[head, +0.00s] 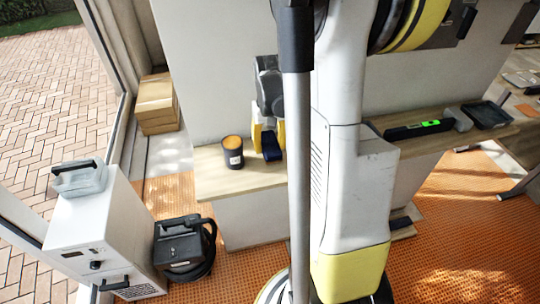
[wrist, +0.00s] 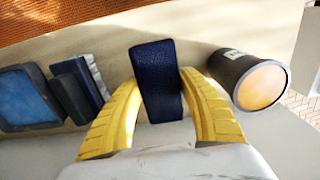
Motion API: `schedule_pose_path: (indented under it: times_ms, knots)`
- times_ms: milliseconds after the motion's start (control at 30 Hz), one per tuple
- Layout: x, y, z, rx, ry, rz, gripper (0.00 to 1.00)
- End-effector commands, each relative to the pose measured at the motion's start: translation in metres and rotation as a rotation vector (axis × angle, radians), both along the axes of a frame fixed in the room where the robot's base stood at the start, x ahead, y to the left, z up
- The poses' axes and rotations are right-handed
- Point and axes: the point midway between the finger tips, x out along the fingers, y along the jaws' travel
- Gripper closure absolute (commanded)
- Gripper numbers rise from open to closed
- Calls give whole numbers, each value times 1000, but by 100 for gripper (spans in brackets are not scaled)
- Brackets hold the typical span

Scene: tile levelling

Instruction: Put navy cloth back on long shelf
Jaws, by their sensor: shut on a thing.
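The navy cloth (wrist: 157,75) is a dark, folded, textured block in the wrist view. My gripper (wrist: 160,92) has its yellow fingers on both sides of it, shut on it. In the head view the navy cloth (head: 271,147) shows at the back of the wooden long shelf (head: 215,181), beneath my gripper (head: 266,133). The shelf surface (wrist: 205,42) is behind the cloth in the wrist view. I cannot tell whether the cloth touches the shelf. My arm hides the middle of the shelf in the head view.
A dark candle jar (head: 233,152) stands left of the cloth, close by; it also shows in the wrist view (wrist: 248,78). A black tool with a green display (head: 412,128), a grey block (head: 453,118) and a black tray (head: 487,115) lie farther right on the shelf.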

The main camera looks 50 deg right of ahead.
Motion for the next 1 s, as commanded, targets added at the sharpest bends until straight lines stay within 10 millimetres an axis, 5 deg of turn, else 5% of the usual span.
schedule_pose_path:
  times_ms: [300, 600, 633, 700, 1000]
  knots:
    - [0, 0, -39, 0, 0, 0, 76]
    - [0, 0, -40, 0, 0, 0, 76]
    - [0, 0, -40, 0, 0, 0, 46]
    - [0, 0, -39, 0, 0, 0, 32]
    - [0, 0, -38, 0, 0, 0, 32]
